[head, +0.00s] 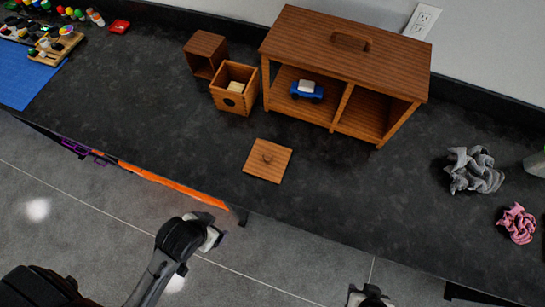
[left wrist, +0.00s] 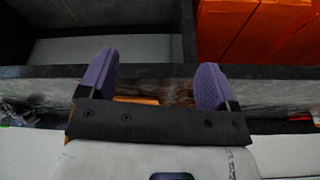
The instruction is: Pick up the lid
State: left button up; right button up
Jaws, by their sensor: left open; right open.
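The lid (head: 268,161), a flat square wooden plate with a small knob on top, lies on the dark counter in the head view. It is in front of a small open wooden box (head: 233,101) with a round hole in its front. My left gripper (left wrist: 157,82) has its two purple fingers spread, with nothing held between them. In the head view, my left arm's end (head: 210,234) is off the counter's front edge, left of and nearer than the lid. My right gripper (head: 368,295) is open at the bottom edge, far from the lid and partly cut off.
A large wooden cabinet (head: 345,55) with a top handle stands behind the lid, a blue toy car (head: 307,90) inside. A small wooden cube box (head: 205,54) is at its left. Crumpled grey (head: 474,170) and pink (head: 518,223) pieces lie right. Counter around the lid is clear.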

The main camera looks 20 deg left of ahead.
pick_arm(q)
jog(key=shift+c, duration=0.4)
jog(key=c, duration=0.4)
